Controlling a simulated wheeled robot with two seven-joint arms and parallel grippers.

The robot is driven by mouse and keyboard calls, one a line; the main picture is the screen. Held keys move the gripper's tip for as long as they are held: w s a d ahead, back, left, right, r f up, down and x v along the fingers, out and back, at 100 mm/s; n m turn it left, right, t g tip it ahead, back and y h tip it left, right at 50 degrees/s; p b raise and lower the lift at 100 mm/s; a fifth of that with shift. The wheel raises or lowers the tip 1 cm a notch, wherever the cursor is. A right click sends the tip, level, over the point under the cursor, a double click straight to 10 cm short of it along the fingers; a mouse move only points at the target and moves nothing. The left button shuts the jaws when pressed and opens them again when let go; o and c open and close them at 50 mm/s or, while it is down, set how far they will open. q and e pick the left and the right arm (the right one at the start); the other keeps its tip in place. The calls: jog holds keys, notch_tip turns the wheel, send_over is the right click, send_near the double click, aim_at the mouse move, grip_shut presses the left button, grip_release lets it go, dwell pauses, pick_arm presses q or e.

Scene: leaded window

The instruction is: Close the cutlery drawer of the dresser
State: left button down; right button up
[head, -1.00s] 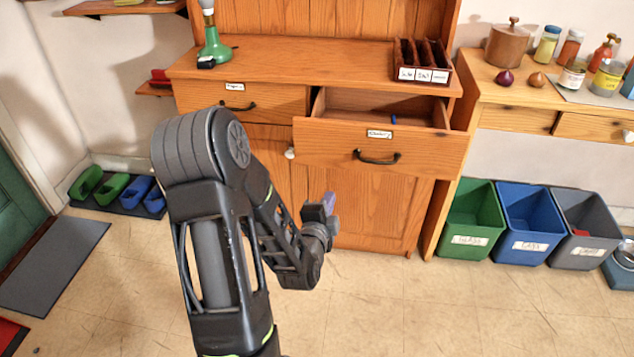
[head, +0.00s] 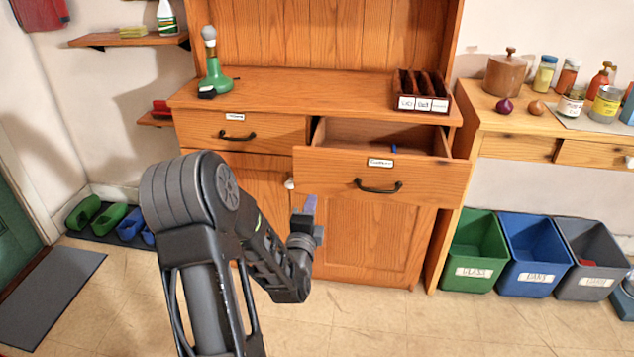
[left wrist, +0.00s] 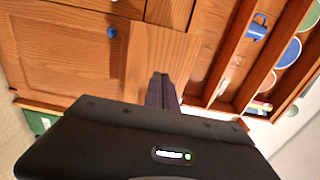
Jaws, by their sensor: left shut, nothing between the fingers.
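The cutlery drawer (head: 340,170) is the right drawer of the wooden dresser (head: 290,84). It is pulled out, with a white label and a dark handle (head: 378,186) on its front. A small blue item (head: 394,149) shows inside it. My left gripper (head: 309,206) is shut and empty, just below and in front of the drawer's lower left part. I cannot tell from the head view whether it touches the drawer. In the left wrist view the closed fingers (left wrist: 162,92) point at wood of the dresser. My right gripper is not in view.
The left drawer (head: 240,133) is shut. Green, blue and grey bins (head: 533,268) stand on the floor at right. Floor in front of the dresser is clear.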

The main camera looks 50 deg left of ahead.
aim_at(319, 175)
pick_arm(q)
jog(key=x, duration=0.9)
jog(key=shift+w+a, duration=0.25)
jog(key=shift+w, duration=0.1)
